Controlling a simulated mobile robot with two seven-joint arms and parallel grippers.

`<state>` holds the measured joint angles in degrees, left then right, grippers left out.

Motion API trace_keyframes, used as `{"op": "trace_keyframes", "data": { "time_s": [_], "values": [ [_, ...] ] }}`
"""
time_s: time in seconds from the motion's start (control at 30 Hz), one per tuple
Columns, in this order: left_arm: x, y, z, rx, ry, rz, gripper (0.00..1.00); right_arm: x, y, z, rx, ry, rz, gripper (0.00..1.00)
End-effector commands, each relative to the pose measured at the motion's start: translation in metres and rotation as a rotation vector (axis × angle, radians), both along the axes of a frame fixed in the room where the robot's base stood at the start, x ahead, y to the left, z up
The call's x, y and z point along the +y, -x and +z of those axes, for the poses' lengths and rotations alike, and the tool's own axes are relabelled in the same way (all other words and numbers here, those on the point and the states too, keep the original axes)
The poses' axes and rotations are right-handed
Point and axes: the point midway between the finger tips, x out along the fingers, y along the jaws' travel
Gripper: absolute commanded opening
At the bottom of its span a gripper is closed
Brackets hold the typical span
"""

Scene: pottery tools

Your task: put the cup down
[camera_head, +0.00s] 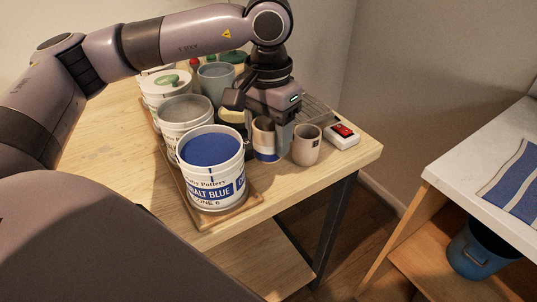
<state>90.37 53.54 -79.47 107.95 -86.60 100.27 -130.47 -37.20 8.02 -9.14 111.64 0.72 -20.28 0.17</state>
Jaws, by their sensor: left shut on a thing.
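My left gripper (266,128) reaches down over the right end of the wooden table (110,140). It is shut on a cream cup with a blue lower part (266,153). One finger shows on the cup's right side; the gripper hides part of the cup's upper left. The cup looks upright and low, at or just above the tabletop; I cannot tell whether it touches. A second, plain beige cup (306,150) stands close to the right of that finger. My right gripper is not in view.
A cobalt blue glaze bucket (213,192) and other buckets (184,110) stand on a wooden board to the left. A white box with a red switch (342,136) sits right of the cups. A white-topped table (460,165) with a striped cloth (520,185) is at right.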

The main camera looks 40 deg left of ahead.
Motion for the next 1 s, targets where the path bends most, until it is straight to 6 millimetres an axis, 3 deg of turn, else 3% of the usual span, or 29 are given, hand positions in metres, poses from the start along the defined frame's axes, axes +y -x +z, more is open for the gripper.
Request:
{"op": "trace_keyframes", "data": {
  "time_s": [0.4, 0.83, 0.87, 0.9, 0.93, 1.0],
  "values": [
    [0.000, 0.000, -0.048, 0.001, 0.000, 0.001, 0.26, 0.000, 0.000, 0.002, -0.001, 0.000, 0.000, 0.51],
    [0.000, 0.000, -0.057, -0.001, 0.000, 0.001, 0.26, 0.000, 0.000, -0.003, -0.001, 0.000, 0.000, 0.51],
    [0.000, 0.000, -0.057, 0.000, 0.000, 0.001, 0.61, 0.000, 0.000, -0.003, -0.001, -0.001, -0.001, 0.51],
    [0.000, 0.000, -0.055, 0.000, 0.000, 0.001, 0.74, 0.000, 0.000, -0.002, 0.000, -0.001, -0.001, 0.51],
    [0.000, 0.000, -0.055, 0.000, 0.000, 0.001, 0.84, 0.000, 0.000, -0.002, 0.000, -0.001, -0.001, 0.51],
    [0.000, 0.000, -0.055, 0.000, 0.000, 0.001, 0.84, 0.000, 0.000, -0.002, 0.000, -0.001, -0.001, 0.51]
  ]
}}
